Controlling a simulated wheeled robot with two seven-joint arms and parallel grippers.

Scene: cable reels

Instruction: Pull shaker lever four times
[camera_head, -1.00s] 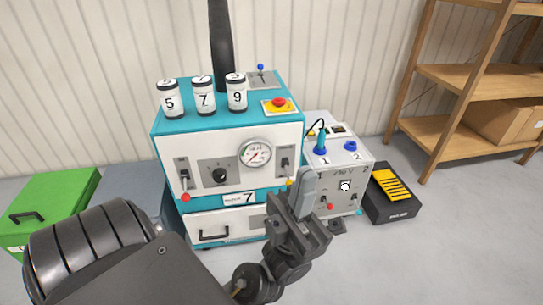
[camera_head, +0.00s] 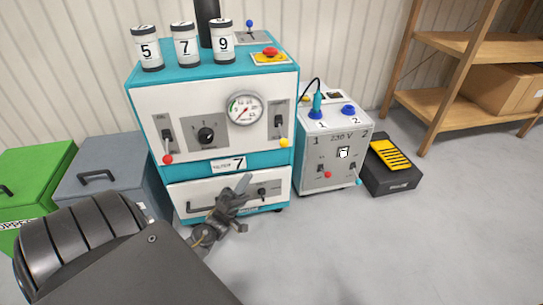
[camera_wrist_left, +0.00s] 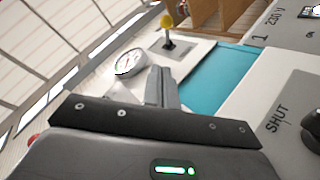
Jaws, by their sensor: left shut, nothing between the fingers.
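The teal and white machine (camera_head: 215,90) stands against the wall. Its front has a lever with a red knob (camera_head: 168,160) at left and a lever with a yellow knob (camera_head: 284,142) at right, both knobs low. A blue-knobbed lever (camera_head: 249,23) stands on top. I see no label telling which lever is the shaker's. My left gripper (camera_head: 243,183) is shut and empty in front of the lower drawer, below and left of the yellow knob and apart from it. In the left wrist view, the yellow knob (camera_wrist_left: 167,20) lies beyond the closed fingers (camera_wrist_left: 160,88). My right gripper is out of view.
A grey 230 V box (camera_head: 335,160) stands right of the machine, with a black and yellow pedal (camera_head: 392,168) beside it. Green (camera_head: 35,170) and grey (camera_head: 100,180) bins stand left. Jars 5, 7 and 9 (camera_head: 185,45) stand on top. The floor at front right is clear.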

